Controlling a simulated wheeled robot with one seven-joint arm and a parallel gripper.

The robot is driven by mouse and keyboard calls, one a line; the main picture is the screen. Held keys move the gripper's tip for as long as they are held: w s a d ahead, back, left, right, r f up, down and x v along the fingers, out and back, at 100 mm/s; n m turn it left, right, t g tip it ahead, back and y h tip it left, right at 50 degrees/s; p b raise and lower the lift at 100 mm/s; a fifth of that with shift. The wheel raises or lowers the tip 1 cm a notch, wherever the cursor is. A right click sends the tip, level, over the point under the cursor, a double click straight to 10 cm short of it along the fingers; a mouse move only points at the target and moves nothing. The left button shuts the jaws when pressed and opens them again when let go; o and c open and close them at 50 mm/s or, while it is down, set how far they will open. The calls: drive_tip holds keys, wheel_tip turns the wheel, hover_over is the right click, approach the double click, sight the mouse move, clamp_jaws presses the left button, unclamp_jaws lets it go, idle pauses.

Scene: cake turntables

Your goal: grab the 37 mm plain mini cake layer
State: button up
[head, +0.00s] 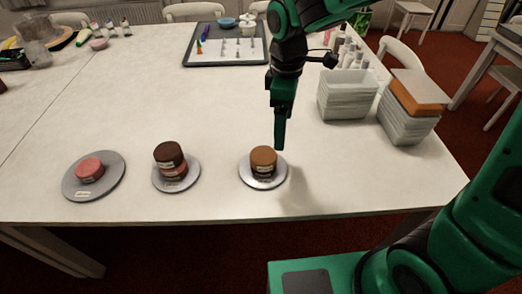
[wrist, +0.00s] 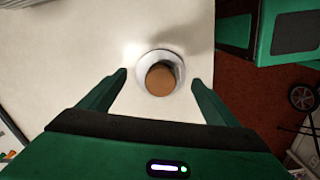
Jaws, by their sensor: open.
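A tan-brown round cake layer (head: 264,155) sits on top of a darker layer (head: 263,170) on the right turntable (head: 280,178). The tan top also shows in the wrist view (wrist: 160,79), round and centred between the fingers. My gripper (head: 280,143) is open and empty, pointing down above the right turntable, apart from the cake. In the wrist view, my gripper (wrist: 160,77) has one finger on each side of the turntable (wrist: 143,64). The labels are too small to read.
A middle turntable (head: 190,183) holds a dark brown layer (head: 169,153) stacked on a reddish-brown one (head: 173,172). A left turntable (head: 113,180) holds a pink layer (head: 90,168). White containers (head: 346,97) stand to the right, a dark tray (head: 226,62) behind. The table between is clear.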

drive_tip(key=a+f+n, duration=0.1)
drive_tip(key=a+n, duration=0.1)
drive_tip(key=a, duration=0.3)
hover_over(264, 154)
drive_tip(key=f, duration=0.4)
drive_tip(key=shift+s+a+f, duration=0.15)
drive_tip(key=shift+a, duration=0.05)
drive_tip(key=shift+d+f, duration=0.15)
drive_tip(key=shift+f, duration=3.1)
drive_tip(key=c, duration=1.2)
